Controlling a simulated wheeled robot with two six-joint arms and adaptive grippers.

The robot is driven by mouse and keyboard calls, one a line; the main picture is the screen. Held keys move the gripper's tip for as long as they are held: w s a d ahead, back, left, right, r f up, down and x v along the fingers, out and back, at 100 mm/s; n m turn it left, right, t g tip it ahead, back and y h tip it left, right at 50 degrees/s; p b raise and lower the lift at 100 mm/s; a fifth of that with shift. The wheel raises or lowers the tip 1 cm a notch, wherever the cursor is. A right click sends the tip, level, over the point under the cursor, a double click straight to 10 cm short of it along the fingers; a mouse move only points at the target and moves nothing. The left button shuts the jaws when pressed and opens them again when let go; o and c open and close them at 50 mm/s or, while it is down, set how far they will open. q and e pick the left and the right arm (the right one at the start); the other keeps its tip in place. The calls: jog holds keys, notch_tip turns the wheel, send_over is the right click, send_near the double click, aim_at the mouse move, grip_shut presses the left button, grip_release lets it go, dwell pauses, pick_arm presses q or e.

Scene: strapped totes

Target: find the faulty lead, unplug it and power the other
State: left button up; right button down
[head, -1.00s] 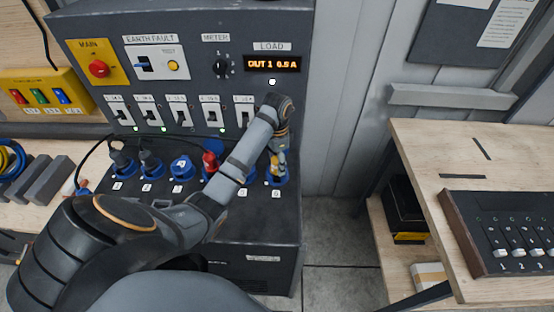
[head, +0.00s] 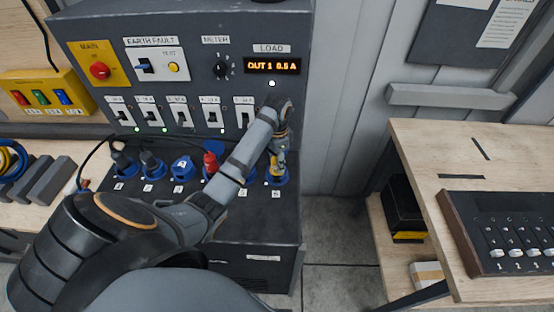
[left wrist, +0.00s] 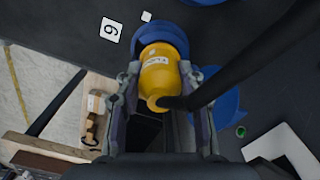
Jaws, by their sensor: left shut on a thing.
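My left gripper (head: 281,158) is shut on a yellow plug (left wrist: 157,72) at the rightmost blue socket (head: 276,180), whose label reads 6 in the left wrist view. The plug's nose meets the blue ring (left wrist: 160,35); how deep it sits is hidden. A black cable leaves its rear. Plugs stand in other sockets: two dark ones (head: 122,161) (head: 151,162) and a red one (head: 210,162). My forearm hides part of the row. The load display (head: 273,66) reads OUT 1 0.5 A. My right gripper is not in view.
Above the sockets are a row of breakers (head: 181,113), a meter knob (head: 221,69), an earth-fault panel (head: 157,64) and the red main knob (head: 99,69). A wooden bench (head: 430,150) with a slider box (head: 505,235) stands at right. Floor between is clear.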

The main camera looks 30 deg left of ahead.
pick_arm(q)
jog(key=shift+n+p, duration=1.2)
jog(key=shift+p, duration=0.45)
jog(key=shift+r+p, duration=0.1)
jog(key=shift+p, duration=0.2)
jog(key=shift+n+p, duration=1.3)
jog(key=shift+p, duration=0.3)
